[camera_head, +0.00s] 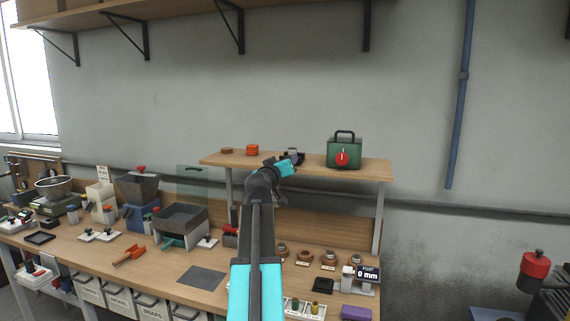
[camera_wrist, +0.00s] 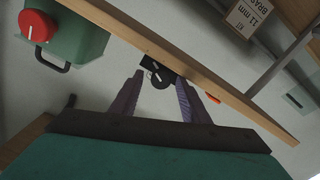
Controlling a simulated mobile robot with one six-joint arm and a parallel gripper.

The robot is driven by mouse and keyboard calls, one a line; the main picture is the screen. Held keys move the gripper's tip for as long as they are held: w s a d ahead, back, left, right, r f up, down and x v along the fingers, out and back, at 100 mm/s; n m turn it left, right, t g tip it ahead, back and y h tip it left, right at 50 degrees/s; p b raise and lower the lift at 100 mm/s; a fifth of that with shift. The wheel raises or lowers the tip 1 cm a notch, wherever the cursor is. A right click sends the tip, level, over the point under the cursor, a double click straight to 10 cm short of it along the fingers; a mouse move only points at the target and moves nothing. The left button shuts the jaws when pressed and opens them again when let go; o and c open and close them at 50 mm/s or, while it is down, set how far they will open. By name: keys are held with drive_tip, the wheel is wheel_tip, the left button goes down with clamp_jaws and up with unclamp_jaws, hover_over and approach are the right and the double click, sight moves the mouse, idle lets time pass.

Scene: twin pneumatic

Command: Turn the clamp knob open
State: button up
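A small black knob (camera_wrist: 160,78) with a white mark sits on a black block (camera_wrist: 146,64) at the shelf edge in the wrist view. My gripper (camera_wrist: 160,84) is open, with one finger on each side of this knob; I cannot tell whether the fingers touch it. In the head view my gripper (camera_head: 292,161) is at the upper shelf, and the black block is mostly hidden behind it. A green box with a handle (camera_head: 344,150) and a red knob (camera_head: 342,158) stands to the right on the shelf. The red knob also shows in the wrist view (camera_wrist: 36,26).
The wooden shelf (camera_head: 372,169) also holds an orange-red piece (camera_head: 252,150) and a brown disc (camera_head: 227,151) at left. The bench below is crowded with hoppers, an orange scoop (camera_head: 129,256) and a gauge reading 0 mm (camera_head: 368,273). The space above the shelf is clear.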

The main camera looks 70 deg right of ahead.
drive_tip(key=shift+a, duration=0.2)
drive_tip(key=a+b, duration=0.1)
drive_tip(key=a, duration=0.6)
drive_tip(key=shift+s+a, duration=0.25)
drive_tip(key=shift+a, duration=0.05)
idle(0.3)
drive_tip(key=shift+w, duration=0.15)
